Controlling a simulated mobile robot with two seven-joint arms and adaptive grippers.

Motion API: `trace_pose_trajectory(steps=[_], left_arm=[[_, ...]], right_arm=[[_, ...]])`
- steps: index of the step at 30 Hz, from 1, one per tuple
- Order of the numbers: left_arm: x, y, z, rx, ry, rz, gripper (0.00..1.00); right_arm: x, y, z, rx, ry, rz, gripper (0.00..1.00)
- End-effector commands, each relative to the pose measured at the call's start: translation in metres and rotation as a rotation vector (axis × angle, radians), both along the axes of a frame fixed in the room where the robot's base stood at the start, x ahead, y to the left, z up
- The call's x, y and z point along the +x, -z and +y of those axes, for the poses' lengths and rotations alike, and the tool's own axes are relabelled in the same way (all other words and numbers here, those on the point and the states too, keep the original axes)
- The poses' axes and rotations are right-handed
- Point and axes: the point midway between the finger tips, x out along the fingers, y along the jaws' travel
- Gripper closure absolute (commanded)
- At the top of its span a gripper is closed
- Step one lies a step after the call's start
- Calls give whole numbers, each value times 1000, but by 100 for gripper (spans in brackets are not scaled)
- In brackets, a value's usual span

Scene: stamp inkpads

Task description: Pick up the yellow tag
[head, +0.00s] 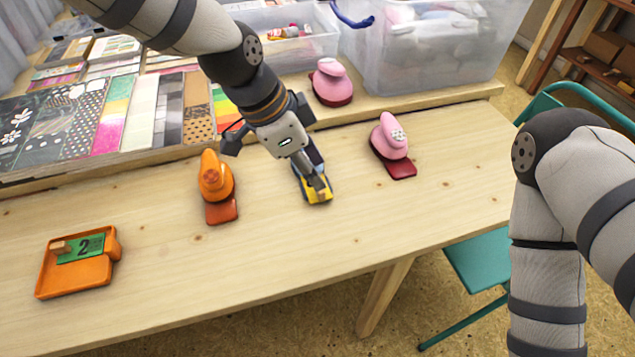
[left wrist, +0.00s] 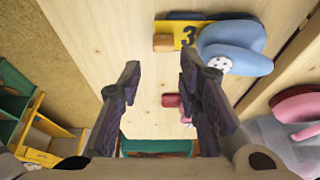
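The yellow tag (left wrist: 183,33) shows a black 3 in the left wrist view, with a small wooden block (left wrist: 163,42) at its left end. It lies beside a blue stamp (left wrist: 234,47) that covers its right part. In the head view the yellow tag (head: 319,196) is partly hidden below my left gripper (head: 310,172). In the left wrist view my left gripper (left wrist: 158,76) is open and empty, its fingertips apart from the tag. My right arm shows at the right of the head view, but its gripper is out of frame.
An orange stamp (head: 215,186) stands left of the tag, and pink stamps (head: 392,145) stand right and behind. An orange tray (head: 75,278) holds a green tag marked 2. Sample cards and clear bins (head: 430,50) line the back. The table's front is clear.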

Motion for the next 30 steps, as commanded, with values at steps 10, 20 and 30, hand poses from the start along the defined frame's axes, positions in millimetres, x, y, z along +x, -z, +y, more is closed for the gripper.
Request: trace_pose_trajectory(steps=[10, 20, 30], left_arm=[[7, 52, -11, 0, -1, 0, 68], [7, 52, -12, -1, -2, -2, 90], [7, 51, -12, -1, -2, -2, 93]], right_arm=[[-5, 6, 0, 0, -1, 18, 82], [-5, 5, 0, 0, -1, 16, 82], [-4, 5, 0, 0, -1, 15, 82]])
